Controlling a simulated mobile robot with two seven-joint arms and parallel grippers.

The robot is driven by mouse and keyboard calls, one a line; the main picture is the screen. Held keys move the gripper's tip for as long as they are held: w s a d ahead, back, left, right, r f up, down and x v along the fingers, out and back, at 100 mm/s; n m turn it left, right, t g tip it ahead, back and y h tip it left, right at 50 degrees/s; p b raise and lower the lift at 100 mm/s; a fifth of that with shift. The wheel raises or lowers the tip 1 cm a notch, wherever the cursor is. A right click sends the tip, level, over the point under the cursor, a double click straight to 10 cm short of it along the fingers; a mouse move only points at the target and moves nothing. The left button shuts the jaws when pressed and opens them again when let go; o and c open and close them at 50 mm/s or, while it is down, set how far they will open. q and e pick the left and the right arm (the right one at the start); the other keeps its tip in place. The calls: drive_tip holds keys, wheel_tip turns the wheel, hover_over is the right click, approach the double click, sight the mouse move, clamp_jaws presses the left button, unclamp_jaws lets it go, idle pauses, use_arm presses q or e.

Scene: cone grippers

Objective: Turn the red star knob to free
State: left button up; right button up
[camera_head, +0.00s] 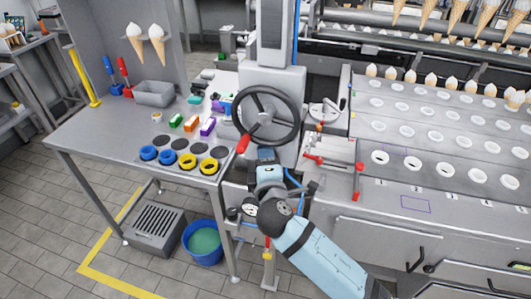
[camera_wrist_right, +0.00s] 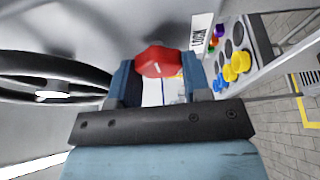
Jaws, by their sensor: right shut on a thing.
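The red star knob (camera_wrist_right: 158,61) shows in the right wrist view with a small white mark on its face. My right gripper (camera_wrist_right: 159,72) is shut on it, with one blue finger on each side. A white label reading LOCK (camera_wrist_right: 200,38) is beside the knob. In the head view my right gripper (camera_head: 267,158) is at the front of the grey machine column, below the handwheel. I cannot make out the knob there; the gripper seems to hide it. My left gripper is not in view.
The dark handwheel (camera_head: 294,113) with its red handle (camera_head: 243,144) is close above my right gripper. A steel table (camera_head: 95,130) with blue and yellow rings stands to the left. A red-handled fixture (camera_head: 358,182) is to the right. A blue bucket (camera_head: 203,257) is on the floor.

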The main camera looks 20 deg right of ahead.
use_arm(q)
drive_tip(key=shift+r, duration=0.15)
use_arm(e)
drive_tip(key=o, duration=0.9)
drive_tip(key=shift+c, duration=0.2)
